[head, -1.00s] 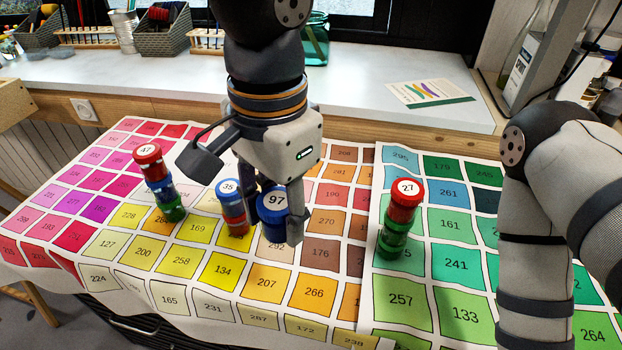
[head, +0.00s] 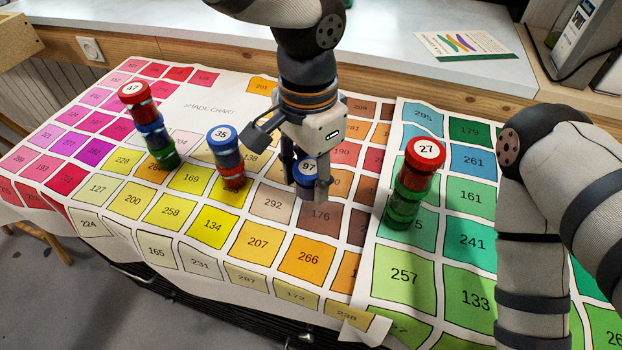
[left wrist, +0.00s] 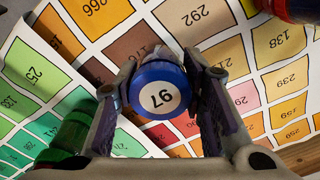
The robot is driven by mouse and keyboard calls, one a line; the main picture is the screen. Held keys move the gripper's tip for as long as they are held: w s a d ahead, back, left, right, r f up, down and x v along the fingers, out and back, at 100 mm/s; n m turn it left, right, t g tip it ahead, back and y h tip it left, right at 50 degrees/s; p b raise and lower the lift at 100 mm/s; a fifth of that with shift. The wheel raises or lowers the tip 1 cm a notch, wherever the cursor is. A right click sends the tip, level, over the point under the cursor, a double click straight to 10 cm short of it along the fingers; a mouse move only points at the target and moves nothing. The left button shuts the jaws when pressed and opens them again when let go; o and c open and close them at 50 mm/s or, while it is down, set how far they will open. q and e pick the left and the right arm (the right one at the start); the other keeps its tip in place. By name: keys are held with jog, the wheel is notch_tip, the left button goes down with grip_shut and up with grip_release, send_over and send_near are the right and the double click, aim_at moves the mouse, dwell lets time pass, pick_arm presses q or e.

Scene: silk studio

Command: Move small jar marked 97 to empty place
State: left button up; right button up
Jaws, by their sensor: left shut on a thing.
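The small jar marked 97 (head: 307,170) has a blue lid with a white label. My left gripper (head: 307,185) is shut on it, and the jar is between the fingers over the shade chart near squares 292 and 176. In the left wrist view the blue lid of the jar (left wrist: 158,92) shows between both fingers (left wrist: 160,100). I cannot tell whether its base touches the chart. The shade chart (head: 215,105) covers the table with numbered colour squares. Only my right arm's links show at the right; the right gripper is out of view.
A stack topped by jar 47 (head: 133,92) stands at left. A stack topped by jar 35 (head: 222,138) stands left of my gripper. A stack topped by jar 27 (head: 425,152) stands to the right. The white counter (head: 400,50) runs behind.

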aim_at(311, 162)
pick_arm(q)
jog(key=shift+w+d+f, duration=0.1)
jog(key=shift+w+f, duration=0.2)
jog(key=shift+f, duration=0.05)
jog(key=f, duration=0.3)
jog(key=shift+w+f+b, duration=0.15)
jog(key=shift+w+b, duration=0.05)
jog(key=shift+b, duration=0.1)
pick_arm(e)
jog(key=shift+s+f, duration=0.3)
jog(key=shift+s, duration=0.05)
pick_arm(q)
jog(key=o, duration=1.2)
jog(key=shift+f, duration=0.1)
jog(key=shift+c, duration=0.2)
notch_tip(311, 162, up, 12)
jog(key=shift+r+p, duration=0.25)
jog(key=shift+p, duration=0.4)
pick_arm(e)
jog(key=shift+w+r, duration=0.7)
